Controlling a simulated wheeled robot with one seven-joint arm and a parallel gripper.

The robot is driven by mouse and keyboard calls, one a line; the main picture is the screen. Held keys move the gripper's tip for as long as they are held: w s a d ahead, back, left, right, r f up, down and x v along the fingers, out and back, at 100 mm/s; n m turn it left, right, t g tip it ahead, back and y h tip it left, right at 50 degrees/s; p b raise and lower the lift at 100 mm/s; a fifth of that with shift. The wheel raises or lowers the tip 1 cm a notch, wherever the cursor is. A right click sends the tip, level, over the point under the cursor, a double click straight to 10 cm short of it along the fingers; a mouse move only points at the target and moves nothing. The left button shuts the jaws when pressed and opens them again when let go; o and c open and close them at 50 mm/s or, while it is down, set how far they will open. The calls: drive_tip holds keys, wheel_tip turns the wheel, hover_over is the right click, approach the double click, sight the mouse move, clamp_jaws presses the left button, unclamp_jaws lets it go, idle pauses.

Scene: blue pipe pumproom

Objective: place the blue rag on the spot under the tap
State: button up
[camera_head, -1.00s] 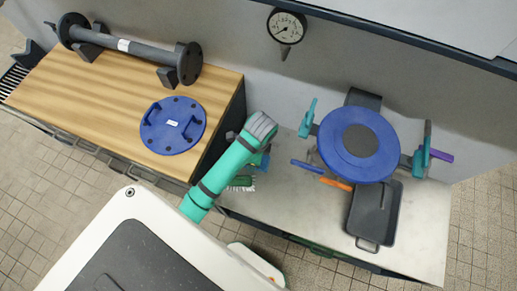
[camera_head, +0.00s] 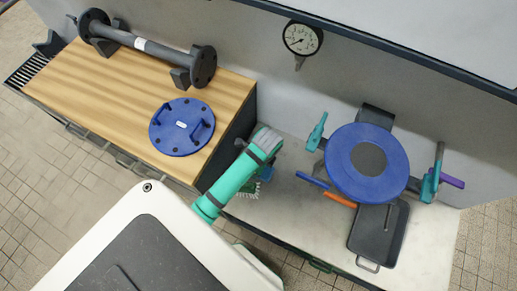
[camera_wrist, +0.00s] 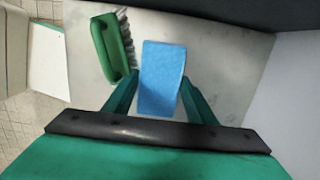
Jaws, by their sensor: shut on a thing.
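The blue rag (camera_wrist: 162,78) shows in the wrist view as a flat blue block between the two teal fingers of my gripper (camera_wrist: 161,96), which is shut on it. Pale counter surface shows around the rag; I cannot tell whether it touches it. Teal tap-like fittings (camera_head: 317,132) and (camera_head: 432,186) flank a blue round vessel (camera_head: 350,178) to the right of my gripper. I cannot make out a marked spot under either.
A green brush (camera_wrist: 113,48) lies just left of the rag. A dark grey tray (camera_head: 378,243) stands below the vessel. Blue (camera_head: 312,181), orange (camera_head: 340,199) and purple (camera_head: 450,181) handles stick out near it. Bare counter (camera_head: 430,250) lies right of the tray.

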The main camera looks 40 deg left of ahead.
drive_tip(key=shift+w+f, duration=0.1)
drive_tip(key=shift+f, duration=2.3)
drive_tip(key=shift+f, duration=0.15)
drive_tip(key=o, duration=1)
drive_tip(key=shift+o, duration=0.2)
